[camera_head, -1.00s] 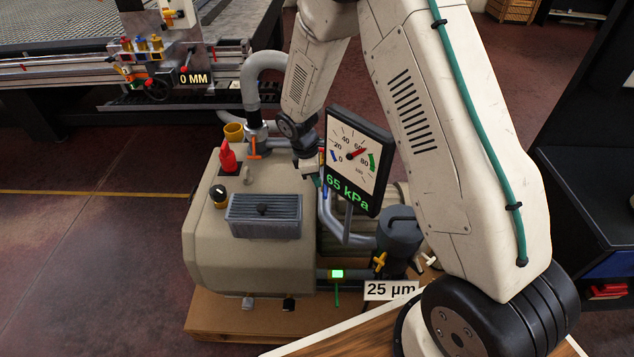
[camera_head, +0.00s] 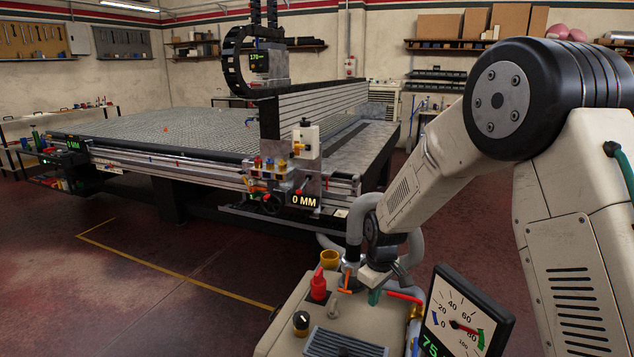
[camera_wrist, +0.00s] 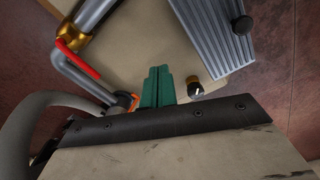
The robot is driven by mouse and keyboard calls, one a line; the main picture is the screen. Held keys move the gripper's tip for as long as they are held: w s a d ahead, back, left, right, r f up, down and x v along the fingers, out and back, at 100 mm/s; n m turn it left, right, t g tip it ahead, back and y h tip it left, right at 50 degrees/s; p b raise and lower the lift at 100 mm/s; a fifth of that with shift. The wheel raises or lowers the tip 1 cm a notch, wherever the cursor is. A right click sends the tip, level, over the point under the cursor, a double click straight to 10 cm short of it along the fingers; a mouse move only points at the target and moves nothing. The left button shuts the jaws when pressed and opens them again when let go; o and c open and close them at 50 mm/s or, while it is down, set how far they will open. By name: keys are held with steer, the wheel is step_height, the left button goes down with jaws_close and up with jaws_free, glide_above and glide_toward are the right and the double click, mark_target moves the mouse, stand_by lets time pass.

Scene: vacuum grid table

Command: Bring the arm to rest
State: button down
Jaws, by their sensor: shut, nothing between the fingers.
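My arm reaches down over the beige vacuum pump unit (camera_head: 285,340) at the bottom of the head view. My gripper (camera_wrist: 157,87) shows in the wrist view as two green fingers shut together with nothing between them. It is above the pump's beige top, between a red-handled valve lever (camera_wrist: 78,58) and a black knob (camera_wrist: 195,88). In the head view the green fingertips (camera_head: 375,297) show just below the wrist, beside the same red lever (camera_head: 403,297). Whether they touch anything is unclear.
A red switch (camera_head: 318,285), a yellow cup (camera_head: 329,258), a ribbed grey cover (camera_head: 345,342) and a gauge (camera_head: 460,318) crowd the pump. Grey hoses (camera_head: 365,215) rise behind. The large grid table (camera_head: 170,130) stands beyond; the floor at left is clear.

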steer(key=s+d+r+m+t+y, duration=0.1)
steer(key=s+d+r+m, duration=0.3)
steer(key=r, duration=0.8)
steer(key=s+d+r+m+t, duration=0.25)
steer(key=s+r, duration=0.35)
steer(key=r, duration=0.7)
steer(key=s+d+m+g, duration=0.1)
steer(key=s+d, duration=0.1)
steer(key=s, duration=1.1)
steer(key=s+d+m+g+h, duration=0.1)
steer(key=s+d+g, duration=0.1)
steer(key=s, duration=1.2)
steer(key=shift+s+d+f, duration=0.25)
steer(key=shift+d, duration=0.1)
